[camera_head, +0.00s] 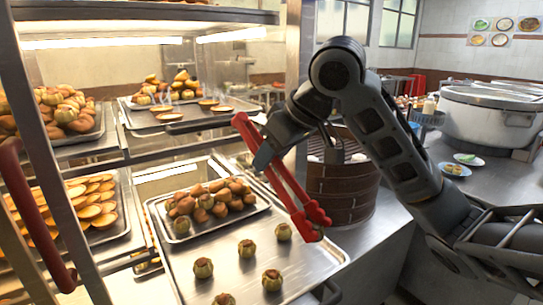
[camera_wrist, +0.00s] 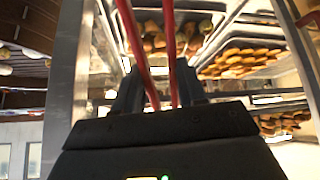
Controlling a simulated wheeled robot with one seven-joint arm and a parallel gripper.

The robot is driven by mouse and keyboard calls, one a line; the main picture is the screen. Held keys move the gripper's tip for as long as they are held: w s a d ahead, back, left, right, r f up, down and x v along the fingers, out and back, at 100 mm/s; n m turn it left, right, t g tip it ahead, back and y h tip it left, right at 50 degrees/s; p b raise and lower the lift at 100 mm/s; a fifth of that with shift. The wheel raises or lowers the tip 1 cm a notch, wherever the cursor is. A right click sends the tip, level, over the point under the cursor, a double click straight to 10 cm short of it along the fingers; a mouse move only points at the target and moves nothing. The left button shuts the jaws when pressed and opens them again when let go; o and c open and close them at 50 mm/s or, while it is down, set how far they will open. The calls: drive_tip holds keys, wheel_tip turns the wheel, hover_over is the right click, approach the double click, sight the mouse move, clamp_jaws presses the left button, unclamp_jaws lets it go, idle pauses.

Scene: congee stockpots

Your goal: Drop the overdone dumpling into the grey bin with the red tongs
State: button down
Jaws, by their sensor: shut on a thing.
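My gripper (camera_head: 267,153) is shut on the red tongs (camera_head: 313,212), holding them tilted over the metal tray, tips down to the right. In the wrist view, the two red tong arms (camera_wrist: 168,50) run up from between my gripper's fingers (camera_wrist: 158,92). Several green dumplings with brown tops, such as one dumpling (camera_head: 247,248), sit apart on the tray. I cannot tell which is overdone. I see no grey bin clearly.
The metal tray (camera_head: 335,257) also bears a smaller tray (camera_head: 178,236) heaped with brown pastries. A shelf rack with a metal post (camera_head: 50,150) stands at the left. A brown steamer (camera_head: 345,190) is behind the tongs. Stockpots (camera_head: 485,120) and plates are on the right counter.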

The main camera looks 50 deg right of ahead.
wheel_tip(320, 180, up, 6)
drive_tip(key=p, duration=0.4)
drive_tip(key=shift+f, duration=0.25)
